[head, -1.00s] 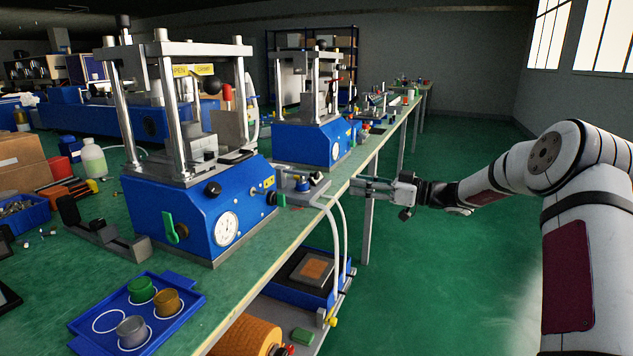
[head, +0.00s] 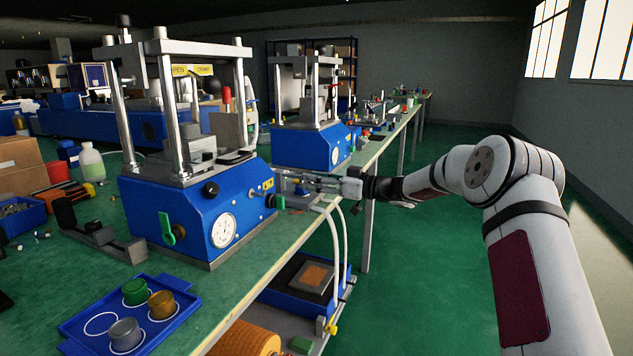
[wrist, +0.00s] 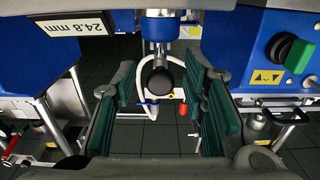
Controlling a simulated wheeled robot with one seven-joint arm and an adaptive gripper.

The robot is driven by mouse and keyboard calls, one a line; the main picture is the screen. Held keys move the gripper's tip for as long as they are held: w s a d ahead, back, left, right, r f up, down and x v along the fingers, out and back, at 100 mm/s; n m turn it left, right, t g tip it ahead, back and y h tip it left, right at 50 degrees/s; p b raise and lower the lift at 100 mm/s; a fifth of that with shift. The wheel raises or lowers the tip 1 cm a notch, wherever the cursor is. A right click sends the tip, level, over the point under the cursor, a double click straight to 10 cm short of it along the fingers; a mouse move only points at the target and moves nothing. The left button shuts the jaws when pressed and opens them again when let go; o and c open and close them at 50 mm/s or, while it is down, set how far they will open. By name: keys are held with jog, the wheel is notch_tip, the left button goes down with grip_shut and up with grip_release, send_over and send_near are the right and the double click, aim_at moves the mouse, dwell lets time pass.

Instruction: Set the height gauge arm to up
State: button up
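In the wrist view, a short metal lever with a black rounded knob (wrist: 158,78) hangs from blue housing, close to a white readout marked 24.8 mm (wrist: 76,27). It looks like the height gauge arm, though I cannot be sure. My gripper (wrist: 162,92) is open, with its green-padded fingers on either side of the knob and gaps visible between. In the head view, my gripper (head: 292,182) reaches in at the right side of the near blue press (head: 190,222). The gauge is mostly hidden there behind my gripper.
A green knob (wrist: 293,53) on blue housing is at the right of the wrist view. In the head view, a second blue press (head: 305,148) stands behind my gripper. White hoses (head: 343,240) hang below it. The green floor to the right is clear.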

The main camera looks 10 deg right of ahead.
grip_shut()
jog(key=shift+r, duration=0.1)
